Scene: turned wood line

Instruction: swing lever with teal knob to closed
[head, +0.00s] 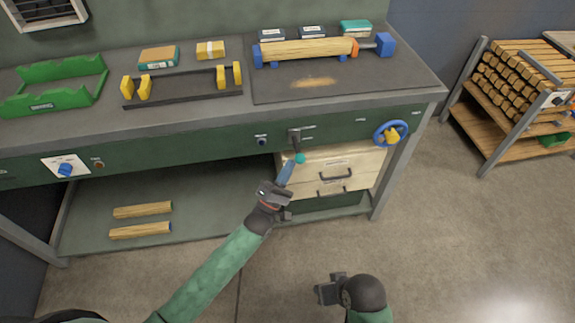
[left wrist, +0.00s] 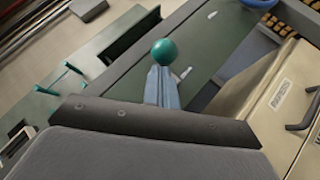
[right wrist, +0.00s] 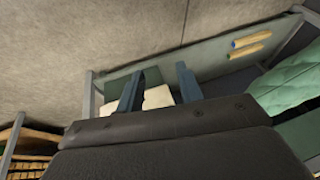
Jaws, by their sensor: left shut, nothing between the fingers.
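The lever's teal knob (head: 300,158) hangs below a dark mount (head: 294,135) on the green front panel of the bench. The lever points down, slightly to the right. My left gripper (head: 289,167) is shut and empty, its blue fingertips right by the knob. In the left wrist view the teal knob (left wrist: 164,52) shows just beyond the shut fingertips (left wrist: 163,72); whether they touch cannot be told. The lever's arm is mostly hidden there. My right gripper (head: 328,290) is low in front of the bench, away from the lever; its fingers (right wrist: 157,80) are spread with nothing between them.
A cream drawer unit (head: 325,168) with dark handles sits just below the lever. A blue handwheel (head: 390,133) is on the panel to the right. A wood cylinder (head: 305,49) lies on the bench top. The floor in front is clear.

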